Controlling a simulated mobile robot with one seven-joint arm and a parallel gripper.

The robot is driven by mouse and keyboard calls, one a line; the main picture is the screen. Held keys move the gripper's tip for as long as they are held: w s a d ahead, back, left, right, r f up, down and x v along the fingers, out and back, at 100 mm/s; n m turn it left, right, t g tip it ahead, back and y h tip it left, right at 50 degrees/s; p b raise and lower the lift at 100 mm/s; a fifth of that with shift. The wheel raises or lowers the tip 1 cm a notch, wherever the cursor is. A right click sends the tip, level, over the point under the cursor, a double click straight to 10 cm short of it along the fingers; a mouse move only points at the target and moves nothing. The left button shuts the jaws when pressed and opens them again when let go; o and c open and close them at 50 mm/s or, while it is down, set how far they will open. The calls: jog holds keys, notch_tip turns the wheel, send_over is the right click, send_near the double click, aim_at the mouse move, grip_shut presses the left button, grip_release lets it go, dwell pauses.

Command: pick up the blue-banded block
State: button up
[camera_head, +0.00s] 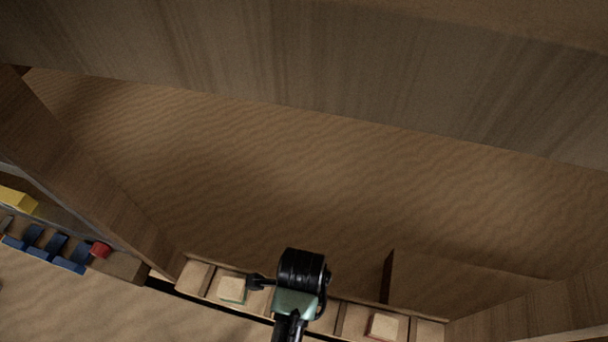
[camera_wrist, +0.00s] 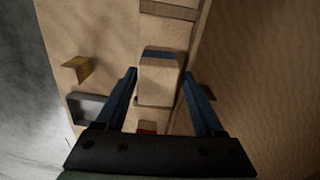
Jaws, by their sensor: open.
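The blue-banded block (camera_wrist: 157,79) is a pale wooden block with a dark blue band along its upper edge in the wrist view. It sits between the two open fingers of my gripper (camera_wrist: 160,88), with a finger on each side. The fingers look apart from it, but I cannot tell how far down they reach. In the head view, my gripper's black wrist (camera_head: 300,268) is over the long wooden ledge. I cannot make out the blue-banded block there; the wrist covers part of the ledge.
A pale block with a greenish band (camera_head: 232,289) is left of my wrist; a red-banded block (camera_head: 382,326) is to the right. Dividers split the ledge. A wooden panel (camera_head: 455,290) rises behind it. Blue pieces (camera_head: 55,245), a red piece (camera_head: 101,249) and a yellow block (camera_head: 17,199) lie far left.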

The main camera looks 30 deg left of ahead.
jog(key=shift+s+d+f+p, duration=0.15)
jog(key=shift+f+p, duration=0.45)
jog(key=shift+f, duration=1.85)
grip_shut()
